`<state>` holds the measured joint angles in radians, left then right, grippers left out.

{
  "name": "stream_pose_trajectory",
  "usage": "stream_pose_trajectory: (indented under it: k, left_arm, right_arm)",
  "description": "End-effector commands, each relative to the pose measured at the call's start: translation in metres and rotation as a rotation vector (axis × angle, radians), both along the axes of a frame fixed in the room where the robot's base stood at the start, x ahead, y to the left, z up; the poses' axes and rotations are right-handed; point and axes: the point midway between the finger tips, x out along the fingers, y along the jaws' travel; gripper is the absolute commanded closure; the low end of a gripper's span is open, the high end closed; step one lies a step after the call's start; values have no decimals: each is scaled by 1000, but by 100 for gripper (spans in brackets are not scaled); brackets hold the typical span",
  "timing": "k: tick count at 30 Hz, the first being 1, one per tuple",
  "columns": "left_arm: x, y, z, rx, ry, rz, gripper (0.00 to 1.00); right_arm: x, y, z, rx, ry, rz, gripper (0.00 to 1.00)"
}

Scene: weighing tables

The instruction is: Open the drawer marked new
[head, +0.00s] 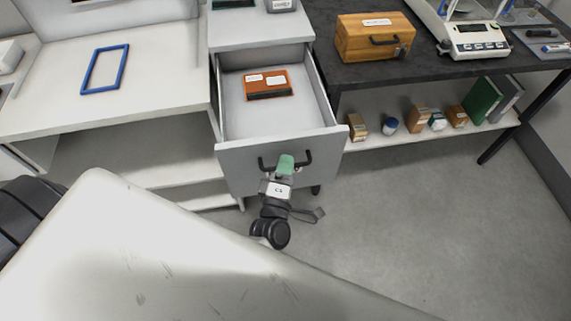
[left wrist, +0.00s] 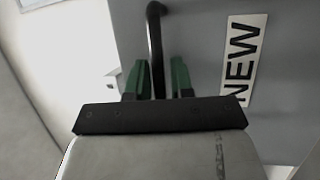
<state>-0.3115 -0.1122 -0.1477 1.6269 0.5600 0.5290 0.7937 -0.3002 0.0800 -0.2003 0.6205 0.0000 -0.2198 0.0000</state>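The grey drawer (head: 235,165) stands pulled out from the white cabinet, and its inside shows. Its front carries a black bar handle (head: 307,158). In the left wrist view a white label reading NEW (left wrist: 243,60) is on the drawer front, beside the handle (left wrist: 155,35). My left gripper (head: 286,163) is at the middle of the handle. An orange-brown case (head: 267,84) with white labels lies in the drawer. My right gripper is out of view.
A blue frame (head: 105,69) lies on the white table at left. A dark table (head: 430,75) at right holds a wooden box (head: 375,37) and a scale (head: 470,38). Its lower shelf (head: 385,138) holds small boxes and binders. The floor (head: 420,210) at right is clear.

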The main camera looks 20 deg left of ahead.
Motion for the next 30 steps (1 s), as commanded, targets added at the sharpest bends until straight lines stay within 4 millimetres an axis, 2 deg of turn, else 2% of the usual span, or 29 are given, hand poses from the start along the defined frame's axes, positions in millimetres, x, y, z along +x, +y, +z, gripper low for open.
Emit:
stream_pose_trajectory:
  k: [5, 18, 24, 30]
  left_arm:
    - [-11, -2, -4, 1, 2, 0, 78]
    - [-89, -18, -18, 2, 3, -1, 78]
    - [-104, -21, -19, 0, 0, 0, 78]
    - [-105, -21, -18, 0, 0, 0, 78]
  right_arm:
    - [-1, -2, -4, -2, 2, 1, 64]
    - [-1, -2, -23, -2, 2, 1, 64]
    - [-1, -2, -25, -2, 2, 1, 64]
    - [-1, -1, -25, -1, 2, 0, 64]
